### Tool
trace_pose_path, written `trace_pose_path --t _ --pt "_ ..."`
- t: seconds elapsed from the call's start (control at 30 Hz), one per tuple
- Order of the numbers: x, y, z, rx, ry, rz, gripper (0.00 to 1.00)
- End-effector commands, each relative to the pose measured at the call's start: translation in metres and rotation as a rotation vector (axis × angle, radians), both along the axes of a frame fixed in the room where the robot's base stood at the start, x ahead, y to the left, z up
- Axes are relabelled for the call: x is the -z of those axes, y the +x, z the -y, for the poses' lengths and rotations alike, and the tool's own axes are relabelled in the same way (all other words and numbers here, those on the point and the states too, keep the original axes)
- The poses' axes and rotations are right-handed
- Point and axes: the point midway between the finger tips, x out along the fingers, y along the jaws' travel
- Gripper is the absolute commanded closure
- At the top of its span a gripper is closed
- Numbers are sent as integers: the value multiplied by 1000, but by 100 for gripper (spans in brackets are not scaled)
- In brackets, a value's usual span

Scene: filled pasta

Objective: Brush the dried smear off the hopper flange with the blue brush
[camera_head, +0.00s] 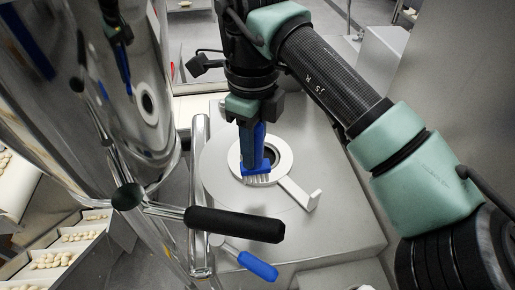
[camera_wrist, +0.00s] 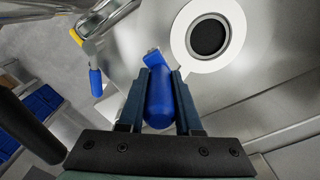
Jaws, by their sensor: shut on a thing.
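My gripper (camera_head: 257,128) is shut on the blue brush (camera_head: 257,153), which hangs down with its pale bristles at the bottom. In the wrist view the blue handle (camera_wrist: 160,97) sits between my two fingers (camera_wrist: 161,75). A white ring with a dark round opening, which looks like the hopper flange (camera_head: 236,158), lies on the steel top. In the head view the bristles overlap the ring's near edge. In the wrist view the ring (camera_wrist: 183,42) is up and right of the brush head. I cannot tell whether the bristles touch it. I cannot make out a smear.
A white arm with an upturned end (camera_head: 304,196) extends from the ring. A polished steel vessel (camera_head: 95,75) stands close on the left. A black handle (camera_head: 235,224) and a blue-gripped lever (camera_head: 258,265) project in front. Trays of pasta (camera_head: 52,260) lie lower left.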

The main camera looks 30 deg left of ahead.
Motion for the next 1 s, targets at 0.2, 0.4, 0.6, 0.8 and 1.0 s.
trace_pose_path --t 0.2,0.4,0.6,0.8,1.0 --pt "-20 -1 -4 -2 0 1 100" --pt "-21 -2 -5 -1 0 0 100" --pt "-21 -1 -5 -1 0 1 100" --pt "-22 -1 -5 -1 0 1 100" --pt "-63 1 -4 0 -4 6 100"
